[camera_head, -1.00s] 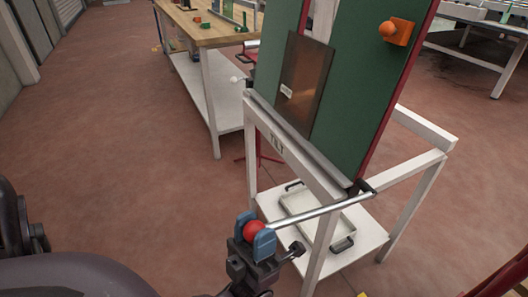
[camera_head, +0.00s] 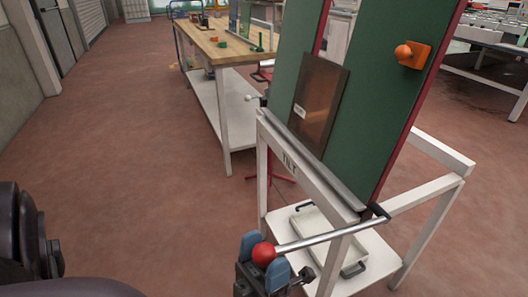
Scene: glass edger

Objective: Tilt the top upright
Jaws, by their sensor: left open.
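The green top (camera_head: 362,122) of the white tilt table stands steeply upright, leaning back a little. A brown glass pane (camera_head: 319,106) with a small white label rests on its lower ledge. A steel lever with a red ball knob (camera_head: 263,254) sticks out from the table's lower corner toward me. My left gripper (camera_head: 262,262) is at the knob, its blue fingers open on either side of it. My right gripper is not in view.
The white frame (camera_head: 310,174) marked TILT has a lower shelf with a tray (camera_head: 326,239). An orange knob (camera_head: 404,52) sits on the green top. A wooden workbench (camera_head: 222,48) stands behind at left. The red floor at left is clear.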

